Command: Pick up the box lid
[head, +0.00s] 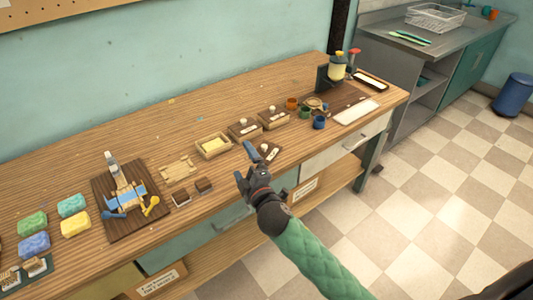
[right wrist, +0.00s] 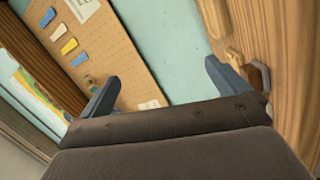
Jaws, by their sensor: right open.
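A dark brown box lid (head: 269,153) with a pale knob or label lies on the wooden bench near its front edge. An open wooden box (head: 213,146) with a yellow block inside sits to its left. My right gripper (head: 247,166) is just left of the lid, apart from it as far as I can tell, and partly above the bench edge. In the right wrist view, its fingers (right wrist: 168,88) are spread with nothing between them. The lid cannot be made out in that view. My left gripper is in neither view.
Two lidded boxes (head: 243,129) (head: 274,118) stand behind the lid. Small cups (head: 319,122) are to the right. The back of the bench is mostly clear.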

